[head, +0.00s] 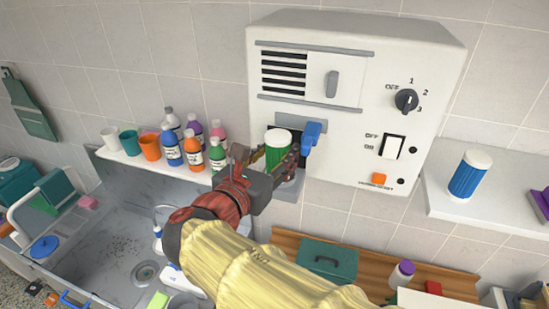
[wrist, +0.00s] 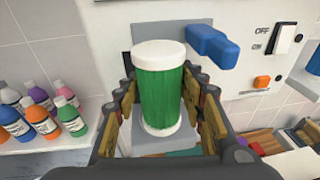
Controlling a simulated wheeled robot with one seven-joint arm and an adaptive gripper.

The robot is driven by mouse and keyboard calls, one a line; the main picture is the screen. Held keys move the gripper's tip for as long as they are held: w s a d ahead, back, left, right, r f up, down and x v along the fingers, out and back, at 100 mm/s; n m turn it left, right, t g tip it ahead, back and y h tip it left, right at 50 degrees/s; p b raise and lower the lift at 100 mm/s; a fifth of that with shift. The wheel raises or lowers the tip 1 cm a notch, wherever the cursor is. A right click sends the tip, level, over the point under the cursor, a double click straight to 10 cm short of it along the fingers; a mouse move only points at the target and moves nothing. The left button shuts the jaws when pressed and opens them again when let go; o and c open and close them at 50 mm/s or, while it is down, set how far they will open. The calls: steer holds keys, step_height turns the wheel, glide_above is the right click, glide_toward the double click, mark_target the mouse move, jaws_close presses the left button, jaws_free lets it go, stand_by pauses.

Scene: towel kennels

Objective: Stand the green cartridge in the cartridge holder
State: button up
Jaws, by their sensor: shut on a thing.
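The green cartridge (head: 275,152) has a white cap and white bottom rim and is upright. It also shows in the wrist view (wrist: 160,92). My gripper (wrist: 160,100) is closed around it, a finger on each side. The cartridge is at the grey recess (head: 290,118) low on the white wall unit, apparently the cartridge holder, with a grey ledge (head: 289,189) below. The blue lever (head: 312,134) is just right of the cartridge. My gripper hides part of the holder, and I cannot tell whether the cartridge's bottom rests on the ledge.
A white shelf (head: 128,159) with cups and several bottles is close on the left. A blue cartridge (head: 470,175) stands on a right-hand shelf (head: 470,208). The white unit (head: 350,60) has a knob, switch and orange button. A sink (head: 105,240) is below left.

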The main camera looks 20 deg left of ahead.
steer(key=shift+w+a+f, duration=0.1)
steer(key=shift+w+f, duration=0.05)
steer(key=shift+w, duration=0.55)
steer(key=shift+w+f, duration=0.1)
steer(key=shift+w, duration=0.55)
steer(key=shift+f+b, duration=0.75)
steer(key=shift+f, duration=0.15)
steer(key=o, duration=1.3)
steer(key=s+r, duration=0.1)
steer(key=s, duration=1.1)
steer(key=shift+r, duration=0.4)
steer(key=shift+a, duration=0.1)
